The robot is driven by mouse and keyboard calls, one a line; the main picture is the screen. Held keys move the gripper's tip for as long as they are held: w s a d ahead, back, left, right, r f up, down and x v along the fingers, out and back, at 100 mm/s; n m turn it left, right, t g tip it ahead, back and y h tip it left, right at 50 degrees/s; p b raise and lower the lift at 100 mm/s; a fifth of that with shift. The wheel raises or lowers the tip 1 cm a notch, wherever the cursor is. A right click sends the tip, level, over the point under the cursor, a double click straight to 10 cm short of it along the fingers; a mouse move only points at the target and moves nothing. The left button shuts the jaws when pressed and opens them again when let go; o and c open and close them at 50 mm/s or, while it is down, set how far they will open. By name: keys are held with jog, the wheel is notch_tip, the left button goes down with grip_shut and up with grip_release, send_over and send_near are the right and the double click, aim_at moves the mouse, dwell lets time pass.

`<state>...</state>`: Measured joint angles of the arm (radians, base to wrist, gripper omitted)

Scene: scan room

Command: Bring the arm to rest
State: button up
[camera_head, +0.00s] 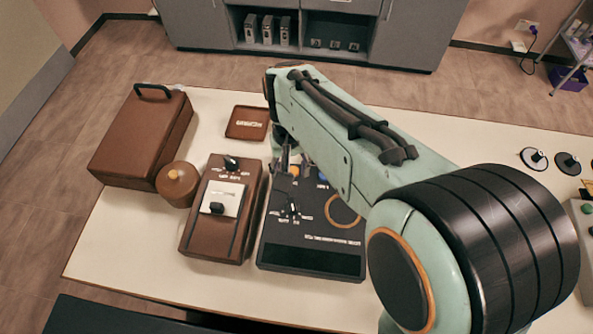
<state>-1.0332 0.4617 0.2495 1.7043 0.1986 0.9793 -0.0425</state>
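My arm reaches from the lower right across the table toward the middle of the picture, its pale green link raised above the dark control panel. My gripper (287,168) points down near the panel's upper left edge. It is mostly hidden behind the arm link, and only small grey parts of it show. I cannot tell whether its fingers are apart, or whether it touches the panel.
The dark panel (310,262) with knobs lies under my arm. Left of it are a brown box with a switch (222,245), a round brown item (177,182) and a brown case (140,135). A small brown tray (247,123) lies behind. The table's (115,240) front left is clear.

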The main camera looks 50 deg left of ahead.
jog(key=shift+r, duration=0.35)
dwell(0.3)
